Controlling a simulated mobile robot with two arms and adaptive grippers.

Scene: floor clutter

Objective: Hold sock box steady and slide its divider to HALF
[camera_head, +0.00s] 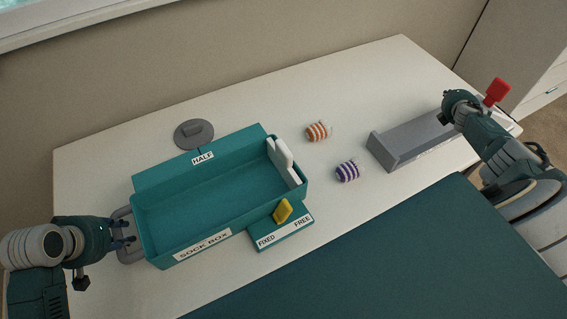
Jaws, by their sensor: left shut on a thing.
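The teal sock box (190,247) sits on the table, open at the top and empty. Its white divider (287,163) stands at the box's right end, well right of the HALF label (203,158) on the back edge. A yellow lever (282,211) sits on a teal plate marked FIXED and FREE at the front right; I cannot tell which word it points to. My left gripper (124,239) is shut on the grey handle (127,254) at the box's left end. My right gripper (445,112) is over the right side of the table, away from the box; its fingers are unclear.
A long grey tray (402,148) lies below and beside my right gripper. A red knob (497,91) shows behind that gripper. An orange-striped sock (318,132) and a purple-striped sock (348,171) lie right of the box. A grey disc (194,134) lies behind it.

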